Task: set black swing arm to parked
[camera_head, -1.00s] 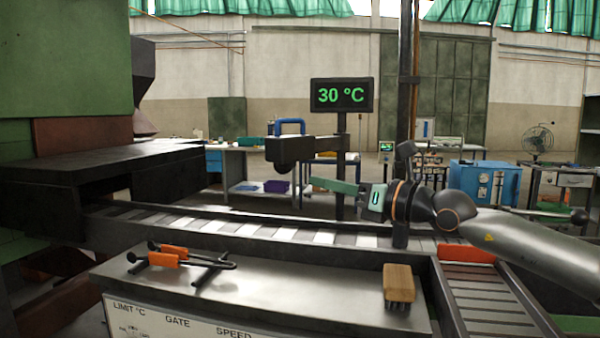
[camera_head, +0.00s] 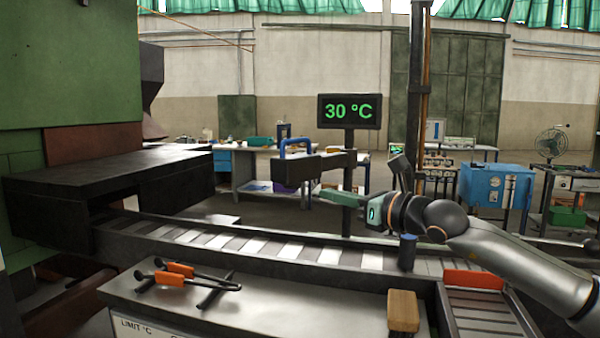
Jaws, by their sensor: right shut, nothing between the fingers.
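The black swing arm (camera_head: 333,160) stands over the far side of the roller track, a dark box at its left end with a blue handle (camera_head: 296,144) on top. Its right end shows near the display's post; how it joins its mount is unclear. My right gripper (camera_head: 327,192) comes in from the right with its greenish fingers pointing left. The fingers are shut and empty, just below and right of the box in the picture. I cannot tell whether they touch it. My left gripper is not in view.
The roller track (camera_head: 262,246) runs from the dark furnace mouth (camera_head: 117,200) to the right. A short post (camera_head: 407,252) stands below my right wrist. The front bench (camera_head: 300,300) bears orange-handled tongs (camera_head: 178,269) and a wooden brush (camera_head: 403,310). A display (camera_head: 349,111) reads 30 °C.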

